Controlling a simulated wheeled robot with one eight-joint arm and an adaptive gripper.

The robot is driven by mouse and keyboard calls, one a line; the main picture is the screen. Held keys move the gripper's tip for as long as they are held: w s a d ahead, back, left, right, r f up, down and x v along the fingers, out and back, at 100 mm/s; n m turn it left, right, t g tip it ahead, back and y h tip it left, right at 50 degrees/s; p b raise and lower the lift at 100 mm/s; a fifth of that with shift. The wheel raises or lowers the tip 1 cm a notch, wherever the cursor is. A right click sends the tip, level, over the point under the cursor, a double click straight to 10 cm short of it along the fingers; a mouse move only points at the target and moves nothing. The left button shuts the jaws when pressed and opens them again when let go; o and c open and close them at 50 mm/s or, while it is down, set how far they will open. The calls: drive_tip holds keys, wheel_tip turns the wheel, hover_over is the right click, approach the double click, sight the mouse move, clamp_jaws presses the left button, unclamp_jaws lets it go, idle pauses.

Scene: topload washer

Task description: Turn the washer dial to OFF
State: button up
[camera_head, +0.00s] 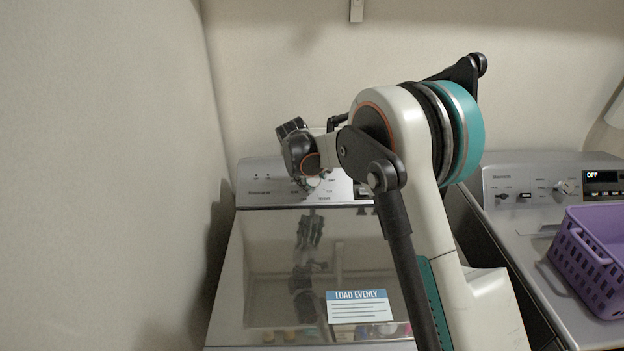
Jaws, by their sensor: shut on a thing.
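The washer (262,172) stands at the left, with a light control panel at its back and a closed, glossy lid. The washer dial (314,182) is on that panel, mostly hidden behind and under my gripper. My gripper (308,176) is at the panel, pointing down at the dial, and is shut on the dial. The fingertips are small and partly hidden, and the dial's pointer cannot be read. My arm crosses the middle of the view and covers the right part of the panel.
A label reading LOAD EVENLY (360,307) lies on the lid. A second appliance (515,215) stands to the right, with its own knob (563,187) and a display (602,180) reading OFF. A purple basket (585,262) sits on it. A wall (100,170) rises close at the left.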

drive_tip(key=o, duration=1.1)
drive_tip(key=shift+c, duration=0.2)
drive_tip(key=v, duration=1.2)
